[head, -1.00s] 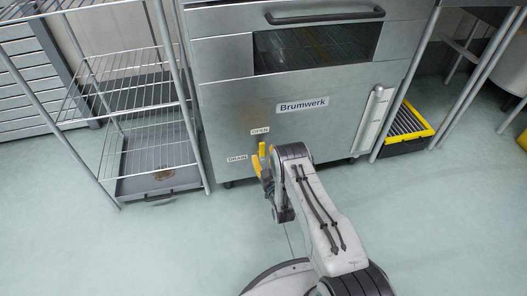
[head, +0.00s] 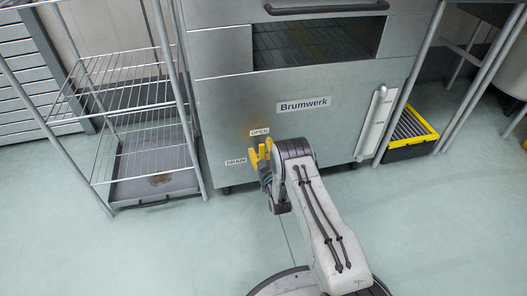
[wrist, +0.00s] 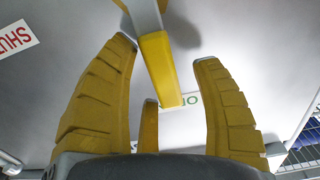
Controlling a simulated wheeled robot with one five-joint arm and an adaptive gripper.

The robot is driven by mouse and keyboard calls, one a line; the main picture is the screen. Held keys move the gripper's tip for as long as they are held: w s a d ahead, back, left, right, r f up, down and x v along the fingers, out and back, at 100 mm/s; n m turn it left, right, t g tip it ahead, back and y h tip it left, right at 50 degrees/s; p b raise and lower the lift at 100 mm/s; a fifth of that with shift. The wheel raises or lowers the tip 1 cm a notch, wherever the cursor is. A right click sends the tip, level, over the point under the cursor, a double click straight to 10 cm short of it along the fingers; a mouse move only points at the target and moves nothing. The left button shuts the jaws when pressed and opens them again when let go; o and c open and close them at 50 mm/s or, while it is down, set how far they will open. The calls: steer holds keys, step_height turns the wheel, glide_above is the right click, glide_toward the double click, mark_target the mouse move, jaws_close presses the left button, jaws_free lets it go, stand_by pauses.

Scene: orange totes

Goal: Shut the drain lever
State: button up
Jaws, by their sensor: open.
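The drain lever (wrist: 158,68) is a yellow bar on a pale metal stem, seen in the wrist view. My gripper (wrist: 165,52) is open, with a yellow finger on each side of the lever and a smaller yellow finger below it. The lever's end lies between the side fingers with gaps showing. A green OPEN label (wrist: 190,99) is partly hidden behind the lever end, and a red SHUT label (wrist: 14,38) is at the left. In the head view my gripper (head: 262,158) is at the cabinet front, below the OPEN label (head: 259,132); lever and fingers blend together there.
The steel Brumwerk cabinet (head: 330,130) stands directly ahead. A DRAIN label (head: 236,161) is left of my gripper. A wire rack (head: 150,157) stands at the left, and a yellow-and-black tray (head: 408,152) lies on the floor at the right. The floor at the front left is clear.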

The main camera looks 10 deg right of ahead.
steer(key=shift+c, duration=0.3)
jaws_close()
stand_by(0.3)
